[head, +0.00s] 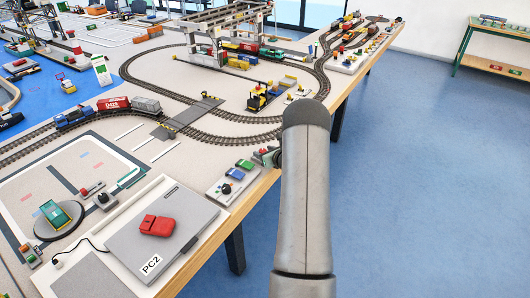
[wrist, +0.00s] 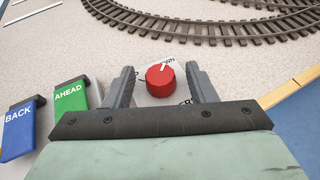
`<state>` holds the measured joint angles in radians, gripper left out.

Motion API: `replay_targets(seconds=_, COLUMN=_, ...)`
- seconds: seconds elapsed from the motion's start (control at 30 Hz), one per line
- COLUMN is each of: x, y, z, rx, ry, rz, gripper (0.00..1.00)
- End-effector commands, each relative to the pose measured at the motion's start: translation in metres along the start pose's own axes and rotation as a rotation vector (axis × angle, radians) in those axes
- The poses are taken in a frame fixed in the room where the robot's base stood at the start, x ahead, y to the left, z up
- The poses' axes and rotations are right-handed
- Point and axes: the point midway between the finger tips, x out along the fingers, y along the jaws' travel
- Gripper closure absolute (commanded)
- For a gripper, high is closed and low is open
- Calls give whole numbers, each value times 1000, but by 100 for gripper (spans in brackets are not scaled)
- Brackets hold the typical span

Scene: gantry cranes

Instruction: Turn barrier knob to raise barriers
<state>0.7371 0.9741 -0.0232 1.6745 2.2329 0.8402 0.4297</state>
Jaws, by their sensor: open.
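The red barrier knob (wrist: 160,79) shows in the wrist view, on a pale plate with partly covered lettering. Its white mark points up and right, towards letters ending in "WN"; a "P" shows at the left. My gripper (wrist: 160,68) is open, with one finger on each side of the knob. Gaps show between the knob and both fingers. In the head view my arm hides the knob and most of my gripper. A grey level crossing (head: 188,117) lies over the tracks there; its barriers are too small to read clearly.
A green AHEAD switch (wrist: 70,95) and a blue BACK switch (wrist: 19,128) stand left of my gripper. Curved track (wrist: 200,28) runs beyond the knob. A laptop-like PC2 panel (head: 130,235) lies on the table at the lower left. The wooden table edge (head: 262,188) runs close by.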

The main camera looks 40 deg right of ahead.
Motion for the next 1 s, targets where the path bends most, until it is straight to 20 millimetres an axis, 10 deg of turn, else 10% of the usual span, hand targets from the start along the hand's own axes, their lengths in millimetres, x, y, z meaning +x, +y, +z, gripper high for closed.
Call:
replay_targets(seconds=0.1, x=0, y=0, z=0, rx=0, ry=0, rz=0, gripper=49)
replay_targets(seconds=0.3, x=0, y=0, z=0, rx=0, ry=0, rz=0, gripper=94)
replay_targets(seconds=1.0, x=1, y=-6, z=-3, rx=-110, ry=-1, rz=257, gripper=93)
